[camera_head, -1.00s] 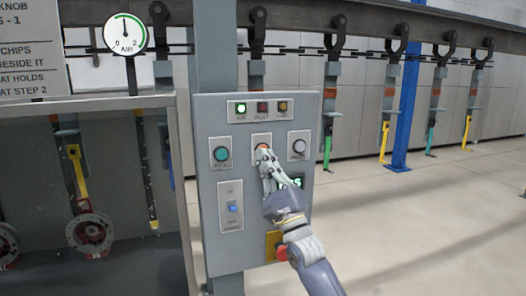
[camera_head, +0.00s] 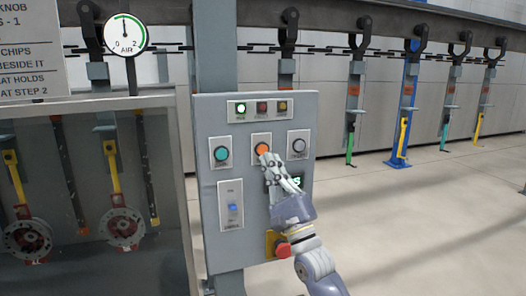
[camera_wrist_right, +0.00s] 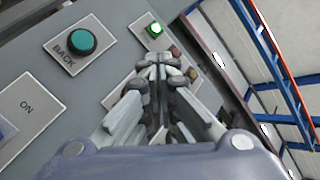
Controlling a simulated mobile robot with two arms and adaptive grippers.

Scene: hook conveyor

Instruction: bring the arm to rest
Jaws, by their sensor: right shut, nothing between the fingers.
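My right gripper (camera_head: 274,160) is shut and empty in front of the grey control panel (camera_head: 213,120). Its tips are just below and in front of the orange button (camera_head: 262,149) in the head view, and I cannot tell whether they touch the panel. In the right wrist view the shut fingers (camera_wrist_right: 158,62) point at the panel and hide the orange button. My right arm (camera_head: 318,268) comes up from the bottom right. My left gripper is in neither view.
Hanging hooks (camera_head: 357,60) line the overhead rail. An open-fronted cabinet (camera_head: 165,102) stands left. The floor at right is clear.

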